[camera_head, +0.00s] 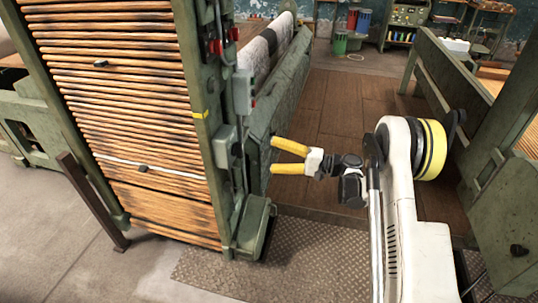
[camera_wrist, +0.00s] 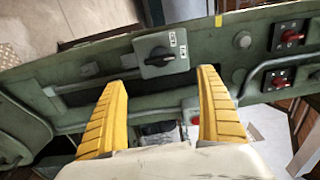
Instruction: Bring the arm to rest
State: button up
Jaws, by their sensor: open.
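My gripper (camera_head: 272,157) shows in the head view with its two yellow fingers apart and pointing left at the green machine frame. It also shows in the wrist view (camera_wrist: 162,115), open, with nothing between the fingers. Behind the fingers in the wrist view is a green machine panel with a grey rotary switch box (camera_wrist: 160,52). My white arm reaches in from the lower right of the head view. Whether the fingertips touch the frame cannot be told.
A green frame with wooden slats (camera_head: 130,110) fills the left. Another green frame (camera_head: 503,165) stands at the right. A wooden floor (camera_head: 335,115) lies between them, with a metal tread plate (camera_head: 215,275) in front. Red switches (camera_wrist: 291,36) sit on the panel.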

dwell(0.3)
jog(key=s+a+r+h, duration=0.2)
jog(key=s+r+h, duration=0.4)
jog(key=r, duration=0.4)
jog(key=s+d+r+n+h, duration=0.1)
jog(key=s+d+h, duration=0.2)
jog(key=s, duration=0.6)
jog(key=s+d+n+h, duration=0.1)
jog(key=s+d+h, duration=0.3)
jog(key=s, duration=0.6)
jog(key=s+d+r+n+h, duration=0.1)
jog(key=s+d+h, duration=0.3)
jog(key=s, duration=0.6)
jog(key=shift+s+d+r+n+t, duration=0.2)
jog(key=shift+d+r+n+t, duration=0.2)
jog(key=shift+d+n, duration=0.25)
